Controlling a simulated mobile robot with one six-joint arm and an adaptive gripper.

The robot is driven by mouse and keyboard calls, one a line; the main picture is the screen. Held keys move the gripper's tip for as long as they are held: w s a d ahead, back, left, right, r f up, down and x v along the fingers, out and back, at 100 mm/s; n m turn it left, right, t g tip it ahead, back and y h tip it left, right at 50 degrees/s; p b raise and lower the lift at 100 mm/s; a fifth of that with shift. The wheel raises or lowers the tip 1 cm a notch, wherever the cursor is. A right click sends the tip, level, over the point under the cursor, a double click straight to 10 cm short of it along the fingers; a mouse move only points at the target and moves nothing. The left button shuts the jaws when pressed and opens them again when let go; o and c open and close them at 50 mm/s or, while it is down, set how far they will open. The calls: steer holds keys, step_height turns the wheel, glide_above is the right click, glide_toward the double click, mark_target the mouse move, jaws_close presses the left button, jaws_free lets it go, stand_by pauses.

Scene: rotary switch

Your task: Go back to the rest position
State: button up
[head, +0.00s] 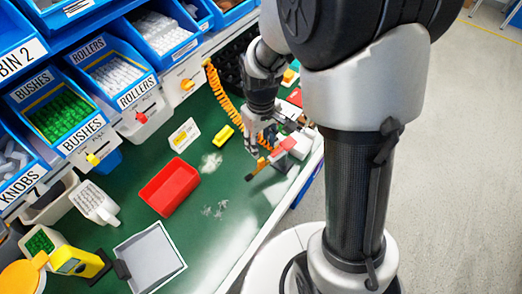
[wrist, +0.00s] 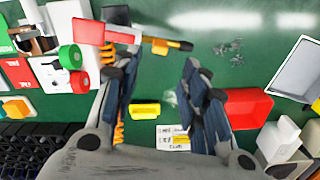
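My gripper (wrist: 154,62) is open in the wrist view, with a wide empty gap between its fingers. In the head view my gripper (head: 261,142) hangs over the right part of the green bench. A red piece with a yellow and black stem (wrist: 165,44) lies beyond the fingers in the wrist view, partly hidden by the left one. The same piece shows beside the gripper in the head view (head: 263,162). I cannot tell whether a finger touches it. A white block with green and red round parts (wrist: 50,72) stands left of the gripper.
A red tray (head: 169,187), a yellow block (head: 223,135), a white card (head: 184,135) and a grey tray (head: 150,258) lie on the bench. Blue labelled bins (head: 115,72) line its back. An orange coiled cable (head: 226,104) runs behind my gripper. Open floor (head: 460,150) is at right.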

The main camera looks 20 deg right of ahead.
steer(key=shift+r, duration=1)
